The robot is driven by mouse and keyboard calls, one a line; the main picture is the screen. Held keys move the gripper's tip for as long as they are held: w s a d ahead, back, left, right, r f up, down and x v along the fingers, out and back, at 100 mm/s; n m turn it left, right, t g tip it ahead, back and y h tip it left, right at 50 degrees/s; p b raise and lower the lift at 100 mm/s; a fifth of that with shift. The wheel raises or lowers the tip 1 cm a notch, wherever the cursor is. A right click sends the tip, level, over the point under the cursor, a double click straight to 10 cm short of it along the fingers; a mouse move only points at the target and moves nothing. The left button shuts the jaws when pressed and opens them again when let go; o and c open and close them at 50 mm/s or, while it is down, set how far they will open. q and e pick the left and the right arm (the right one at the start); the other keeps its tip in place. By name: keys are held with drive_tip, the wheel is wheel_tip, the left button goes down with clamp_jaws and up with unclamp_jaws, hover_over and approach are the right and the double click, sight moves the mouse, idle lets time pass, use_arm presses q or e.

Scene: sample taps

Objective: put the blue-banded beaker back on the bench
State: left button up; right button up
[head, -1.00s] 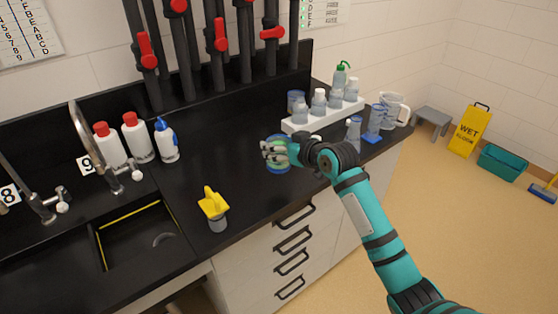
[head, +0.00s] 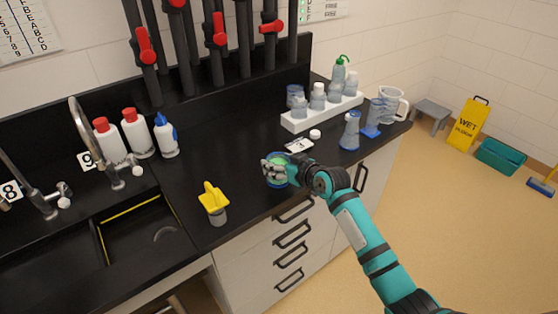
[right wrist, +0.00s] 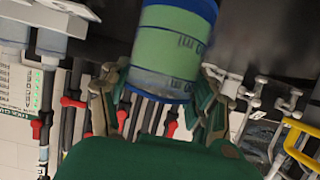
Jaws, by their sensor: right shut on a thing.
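The blue-banded beaker (right wrist: 168,50) fills the top middle of the right wrist view, with a green middle, blue bands and printed marks. My right gripper (right wrist: 160,92) is shut on it, a finger at each side. In the head view the right gripper (head: 272,170) covers much of the beaker (head: 278,184), which appears over the front part of the black bench (head: 185,180). I cannot tell whether its base touches the bench top. My left gripper is not in view.
A yellow-topped item (head: 214,203) stands left of the gripper. A white rack (head: 322,113) with several bottles is behind, a label card (head: 299,146) and white cap (head: 315,134) before it. A conical flask (head: 350,131) is to the right. The sink (head: 150,240) is at left.

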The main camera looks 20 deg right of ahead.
drive_tip(key=shift+f, duration=0.1)
drive_tip(key=o, duration=1.4)
drive_tip(key=shift+c, duration=0.2)
drive_tip(key=b+v, duration=0.1)
drive_tip(key=v, duration=1.1)
